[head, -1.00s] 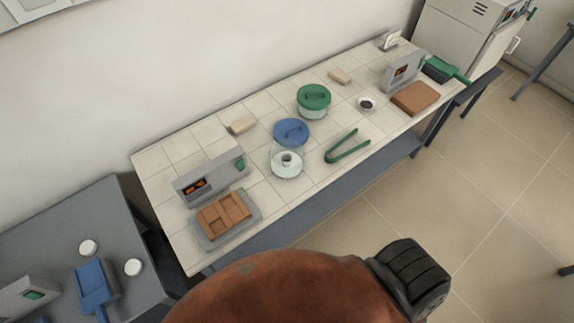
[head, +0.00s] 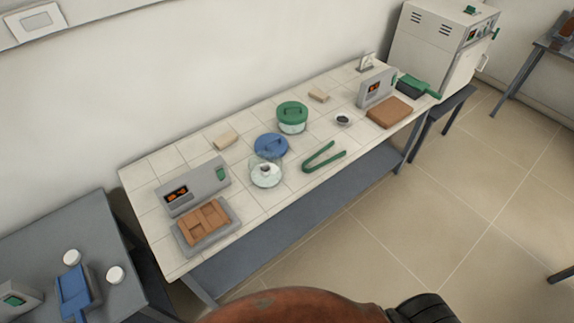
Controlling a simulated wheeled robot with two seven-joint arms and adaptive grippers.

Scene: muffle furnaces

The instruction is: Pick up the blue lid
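The blue lid (head: 271,145) is round with a raised handle. It lies near the middle of the tiled bench in the head view, just behind a clear glass vessel (head: 266,174) with a small pale piece in it. I cannot tell whether the lid rests flat on the bench or leans on the glass rim. Neither of my grippers is in view.
A green-lidded jar (head: 292,118) stands behind right of the blue lid, green tongs (head: 324,157) to its right. A grey device (head: 192,187) and brick-filled tray (head: 205,224) are at left. A white furnace (head: 440,45) stands beyond the bench (head: 150,165). Floor in front is open.

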